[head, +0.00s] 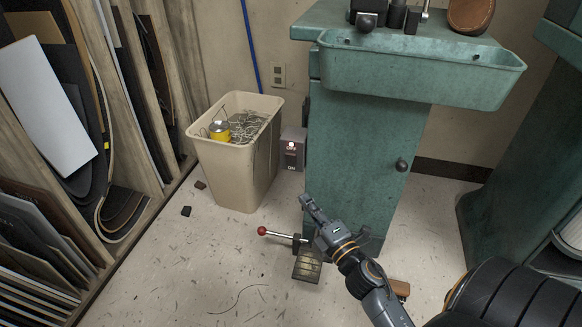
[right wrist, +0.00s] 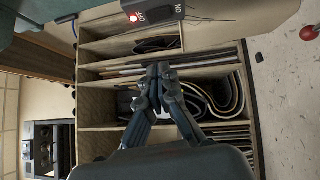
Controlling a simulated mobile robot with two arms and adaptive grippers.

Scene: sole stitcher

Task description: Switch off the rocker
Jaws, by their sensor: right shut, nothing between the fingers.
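The grey switch box (head: 292,150) is low on the left side of the green machine cabinet. It has a small red-and-white lamp, the word OFF near the top and ON at the bottom, with the dark rocker (head: 291,160) between them. Which way the rocker is tipped is too small to tell. In the right wrist view the box (right wrist: 160,19) is at the top edge, turned sideways, its lamp glowing red. My right gripper (head: 307,201) is shut and empty, below and slightly right of the box, apart from it. Its closed fingertips (right wrist: 158,70) show in the wrist view. My left gripper is not visible.
A beige bin (head: 228,174) with wire scraps and a yellow can stands left of the box. The green cabinet (head: 350,150) borders it on the right. A red-knobbed lever (head: 262,230) and a pedal (head: 307,266) are near my right gripper. Open floor lies in front of the bin.

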